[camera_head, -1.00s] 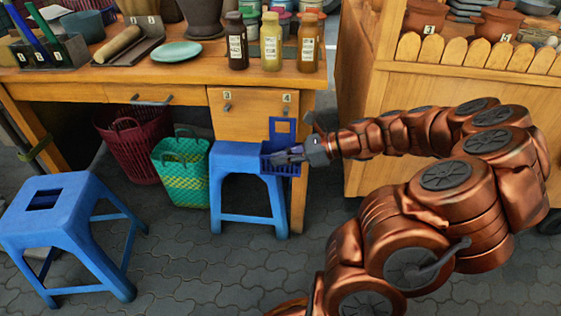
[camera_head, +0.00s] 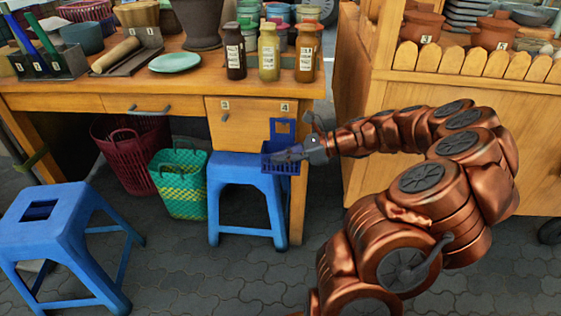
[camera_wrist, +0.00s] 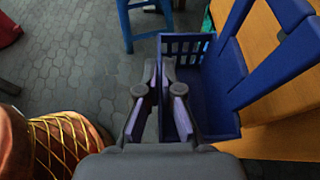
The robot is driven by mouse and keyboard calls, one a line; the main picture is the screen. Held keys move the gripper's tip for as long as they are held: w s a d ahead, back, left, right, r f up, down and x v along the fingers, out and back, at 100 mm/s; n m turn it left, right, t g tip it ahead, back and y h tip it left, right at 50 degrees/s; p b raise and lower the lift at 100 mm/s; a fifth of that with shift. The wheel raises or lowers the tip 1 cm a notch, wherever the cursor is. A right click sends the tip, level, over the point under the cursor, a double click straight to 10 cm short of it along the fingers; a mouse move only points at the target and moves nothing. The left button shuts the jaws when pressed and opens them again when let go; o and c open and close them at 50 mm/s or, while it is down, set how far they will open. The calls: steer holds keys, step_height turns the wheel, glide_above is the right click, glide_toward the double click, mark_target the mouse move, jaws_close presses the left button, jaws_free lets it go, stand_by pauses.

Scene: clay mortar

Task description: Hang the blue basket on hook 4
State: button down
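The blue basket (camera_head: 281,161) has slotted walls and a tall back plate with a rectangular opening. It is upright in front of the wooden cabinet front, above the blue stool's right side. My gripper (camera_head: 293,154) holds it from the right. In the wrist view, my gripper's fingers (camera_wrist: 160,72) are closed about one side wall of the basket (camera_wrist: 214,92), one finger inside and one outside. The label 4 (camera_head: 285,107) is just above the back plate. Hook 4 itself cannot be made out there. Hook 3 (camera_head: 225,117) shows farther left, under label 3.
A blue stool (camera_head: 244,170) stands below the basket, with a green basket (camera_head: 178,185) and a dark red basket (camera_head: 125,155) to its left. Bottles (camera_head: 268,52) stand on the table above. A wooden cart (camera_head: 450,125) is at right. Another blue stool (camera_head: 62,225) is front left.

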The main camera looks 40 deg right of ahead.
mark_target(283, 148)
steer(key=shift+w+d+f+b, duration=0.15)
steer(key=shift+w+d+b, duration=0.45)
steer(key=shift+w+d, duration=0.55)
steer(key=shift+w, duration=0.25)
steer(key=shift+w+d+p, duration=0.2)
steer(key=shift+d+p, duration=0.05)
steer(key=shift+p, duration=0.4)
steer(key=shift+w+d+f+p, duration=0.15)
steer(key=shift+w+f+p, duration=0.1)
steer(key=shift+p, duration=0.2)
steer(key=shift+f, duration=0.15)
steer(key=c, duration=1.2)
jaws_free()
steer(key=shift+c, duration=0.2)
